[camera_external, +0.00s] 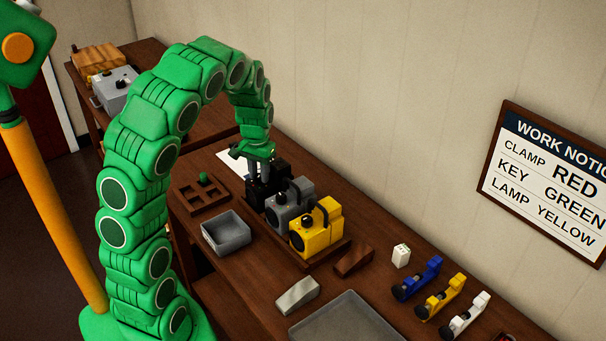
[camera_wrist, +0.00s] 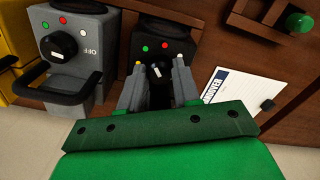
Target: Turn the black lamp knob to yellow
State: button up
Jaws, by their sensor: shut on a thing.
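The black lamp (camera_wrist: 165,28) stands under my gripper. In the external view the black lamp (camera_external: 253,194) is at the far end of a row of lamps. Its black knob (camera_wrist: 157,72) with a white mark sits between my fingertips. Coloured dots, including green, red and a yellow one near my left fingertip, surround the knob. My gripper (camera_wrist: 158,72) points down and is shut on the knob; it also shows in the external view (camera_external: 258,170). The fingers hide part of the dial, and I cannot tell exactly which dot the mark points at.
A grey lamp (camera_external: 281,214) and a yellow lamp (camera_external: 311,240) stand close beside the black one. A grey bin (camera_external: 227,235) and a wooden tray (camera_external: 190,197) lie nearby. The wall notice (camera_external: 550,180) reads "LAMP YELLOW". A paper sheet (camera_wrist: 228,88) lies beside the lamp.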

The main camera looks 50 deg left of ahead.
aim_at(259, 175)
jog(key=shift+n, duration=0.3)
jog(key=o, duration=0.8)
jog(key=shift+r, duration=0.15)
notch_tip(259, 175, up, 8)
jog(key=shift+f, duration=0.2)
